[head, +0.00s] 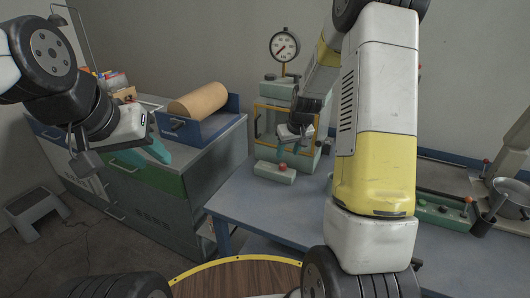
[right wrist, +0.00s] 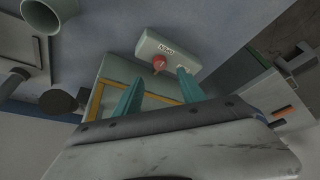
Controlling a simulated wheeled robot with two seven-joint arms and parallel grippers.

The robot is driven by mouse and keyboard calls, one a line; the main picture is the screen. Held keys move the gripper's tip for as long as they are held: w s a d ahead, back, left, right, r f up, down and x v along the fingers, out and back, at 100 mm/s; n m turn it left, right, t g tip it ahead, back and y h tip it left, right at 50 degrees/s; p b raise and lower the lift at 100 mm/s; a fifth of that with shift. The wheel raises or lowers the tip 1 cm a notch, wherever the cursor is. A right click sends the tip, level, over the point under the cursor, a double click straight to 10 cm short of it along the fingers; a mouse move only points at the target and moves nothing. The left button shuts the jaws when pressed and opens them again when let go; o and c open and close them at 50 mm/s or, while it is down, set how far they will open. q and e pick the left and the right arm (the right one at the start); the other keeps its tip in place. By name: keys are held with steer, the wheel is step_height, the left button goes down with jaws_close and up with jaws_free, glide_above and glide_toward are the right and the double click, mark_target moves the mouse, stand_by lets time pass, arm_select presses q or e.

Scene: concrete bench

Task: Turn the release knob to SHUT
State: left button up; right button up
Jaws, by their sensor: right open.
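The red release knob (head: 282,166) sits on a pale green block (head: 268,173) at the front foot of a green press (head: 278,92). In the right wrist view the knob (right wrist: 158,62) has an OPEN label beside it; another label is partly hidden by a finger. Which mark the knob points at is hard to tell. My right gripper (head: 304,154) is open above and behind the block. In its wrist view the two teal fingers (right wrist: 160,76) straddle the line to the knob, apparently without touching it. My left gripper (head: 150,158) looks open and empty, far left near the cabinet.
A dial gauge (head: 284,46) stands on top of the press. A blue tray with a brown roll (head: 198,99) is on the cabinet at left. A green control box (head: 444,211) and a metal dish (head: 508,197) are at right. The bench front (head: 255,205) is clear.

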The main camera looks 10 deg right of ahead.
mark_target(283, 165)
steer(key=x, duration=0.8)
steer(key=shift+c, duration=0.2)
jaws_close()
